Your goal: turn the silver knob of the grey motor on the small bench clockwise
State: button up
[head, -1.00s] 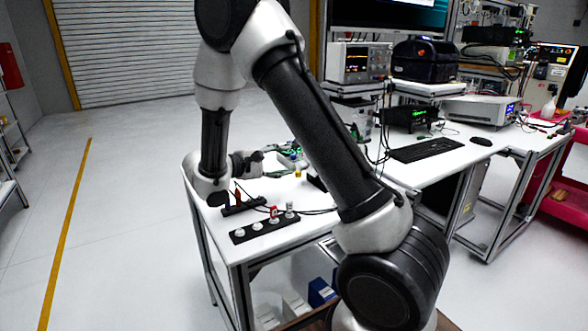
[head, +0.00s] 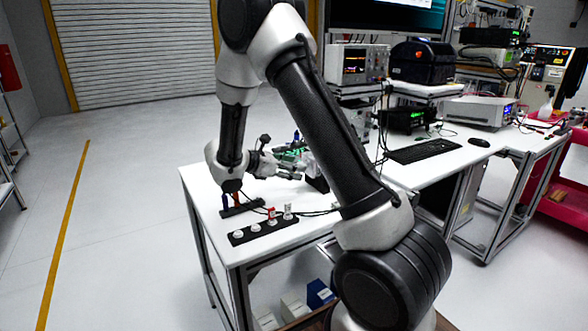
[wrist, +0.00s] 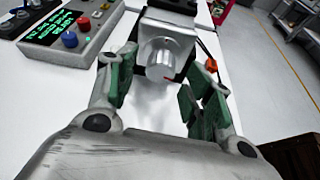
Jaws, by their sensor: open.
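The grey motor (wrist: 178,22) stands on the white bench, with its silver knob (wrist: 160,58) facing my wrist camera. A small red mark shows near the knob's lower right edge. My gripper (wrist: 158,72) is open, with green pads on its fingers. The knob appears between and just beyond the fingertips, with a gap on both sides; I cannot tell the exact depth. In the head view my gripper (head: 293,164) is low over the small bench (head: 205,190), and my arm hides much of the motor's surroundings.
A grey control box (wrist: 75,38) with a green-lit display and red and blue knobs stands left of the motor in the wrist view. A black strip (head: 262,230) with several white pieces lies at the bench front. A keyboard (head: 424,151) lies on the desk to the right.

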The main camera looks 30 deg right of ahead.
jog(key=shift+d+f, duration=0.25)
jog(key=shift+d, duration=0.3)
jog(key=shift+c, duration=0.3)
jog(key=c, duration=0.9)
jog(key=shift+m+t, duration=1)
jog(key=shift+m, duration=0.5)
jog(key=shift+c, duration=0.2)
jog(key=o, duration=1)
